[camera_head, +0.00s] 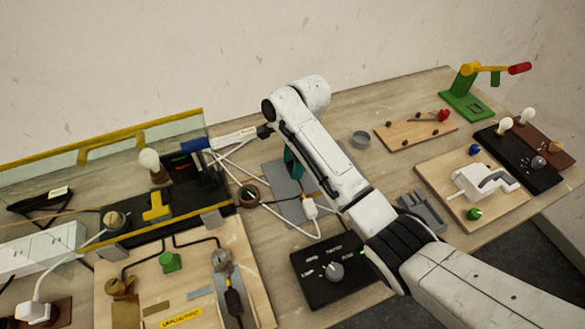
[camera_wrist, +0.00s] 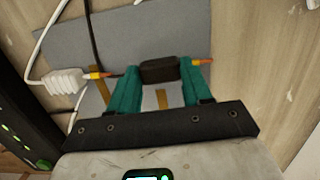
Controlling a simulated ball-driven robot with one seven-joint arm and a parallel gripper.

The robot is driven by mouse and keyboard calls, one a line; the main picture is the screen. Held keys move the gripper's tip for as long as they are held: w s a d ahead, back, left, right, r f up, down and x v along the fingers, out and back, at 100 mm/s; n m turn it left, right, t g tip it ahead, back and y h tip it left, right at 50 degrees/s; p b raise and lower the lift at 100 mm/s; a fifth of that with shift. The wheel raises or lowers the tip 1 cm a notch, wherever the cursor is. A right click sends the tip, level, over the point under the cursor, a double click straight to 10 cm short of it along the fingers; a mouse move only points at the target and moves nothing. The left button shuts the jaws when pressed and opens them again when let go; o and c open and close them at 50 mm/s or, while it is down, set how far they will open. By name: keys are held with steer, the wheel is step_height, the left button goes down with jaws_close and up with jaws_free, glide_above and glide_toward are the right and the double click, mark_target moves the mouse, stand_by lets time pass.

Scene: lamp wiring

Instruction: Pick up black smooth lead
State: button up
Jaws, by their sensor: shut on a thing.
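My gripper (camera_wrist: 160,80) has teal fingers, which are shut on the black block-shaped plug of the black smooth lead (camera_wrist: 160,69). An orange tip shows to the right, beyond the right finger. A thin black cable (camera_wrist: 91,35) runs up at the upper left; where it joins the plug I cannot tell. In the head view my gripper (camera_head: 293,163) is over the grey mat (camera_head: 283,182), and my arm hides most of the plug. Whether the plug touches the mat is unclear.
A ribbed white plug (camera_wrist: 65,82) with an orange tip lies just left of the fingers, its white cable looping away. A black panel with a knob (camera_head: 335,271) is in front.

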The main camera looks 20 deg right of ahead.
steer(key=c, duration=0.4)
steer(key=shift+o, duration=0.2)
steer(key=shift+r, duration=0.1)
